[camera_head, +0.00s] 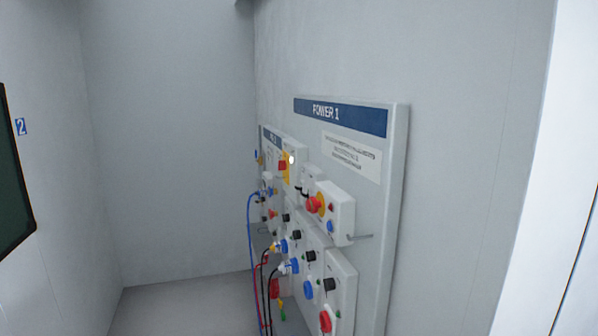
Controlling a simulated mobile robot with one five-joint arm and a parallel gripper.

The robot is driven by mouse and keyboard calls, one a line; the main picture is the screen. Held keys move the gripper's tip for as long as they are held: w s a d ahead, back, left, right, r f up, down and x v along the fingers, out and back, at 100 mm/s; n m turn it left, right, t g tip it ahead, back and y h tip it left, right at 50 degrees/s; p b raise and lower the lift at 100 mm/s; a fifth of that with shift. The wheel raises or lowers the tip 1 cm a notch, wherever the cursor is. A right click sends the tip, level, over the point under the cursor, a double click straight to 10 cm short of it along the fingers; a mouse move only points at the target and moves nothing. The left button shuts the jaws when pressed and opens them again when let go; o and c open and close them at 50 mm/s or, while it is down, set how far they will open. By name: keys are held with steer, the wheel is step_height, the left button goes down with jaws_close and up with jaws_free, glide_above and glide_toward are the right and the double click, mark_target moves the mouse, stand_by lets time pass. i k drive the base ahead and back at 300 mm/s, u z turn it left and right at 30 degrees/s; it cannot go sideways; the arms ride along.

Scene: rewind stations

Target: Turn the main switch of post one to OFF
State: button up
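A tall white board headed "POWER 1" (398,190) stands against the right wall, seen at a steep angle. A yellow plate with a red handle (283,165), which looks like a main switch, sits near its left edge. A bright white spot is beside it. I cannot tell the handle's position or read any ON or OFF mark. A white box (341,212) on the board carries a red mushroom button (314,204) with yellow behind it. My gripper is not in view.
Blue, red and black cables (250,240) hang from the boards. Several coloured knobs and sockets fill the lower part. The floor (185,300) looks clear.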

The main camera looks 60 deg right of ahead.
mark_target(282, 163)
steer(key=z, duration=1.95)
steer(key=k, duration=0.95)
steer(key=i, duration=0.95)
steer(key=z, duration=0.05)
